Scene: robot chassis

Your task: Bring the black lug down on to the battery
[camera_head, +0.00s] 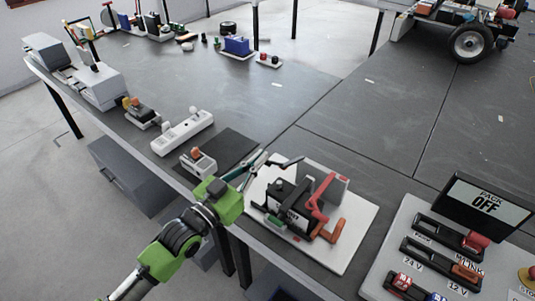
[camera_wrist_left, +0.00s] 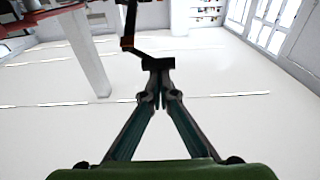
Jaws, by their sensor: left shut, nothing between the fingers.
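The black battery (camera_head: 288,200) stands on a white board (camera_head: 350,242) at the near table edge, with a red cable and lug (camera_head: 318,200) over its right side. The black lug (camera_head: 286,162) shows as a thin dark bar raised above the battery's far left side. My left gripper (camera_head: 262,160) reaches in from the lower left, its fingertips close to that bar. In the left wrist view the fingers (camera_wrist_left: 160,97) are shut together and empty. The dark block of the black lug (camera_wrist_left: 158,63) with its bent bar is just beyond the tips; contact cannot be told.
A grey upright plate (camera_head: 328,180) stands behind the battery, and an orange handle (camera_head: 330,232) lies at its right. A panel with a "PACK OFF" display (camera_head: 486,205) is at the right. A white power strip (camera_head: 182,131) lies at the left. The middle table (camera_head: 240,105) is mostly clear.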

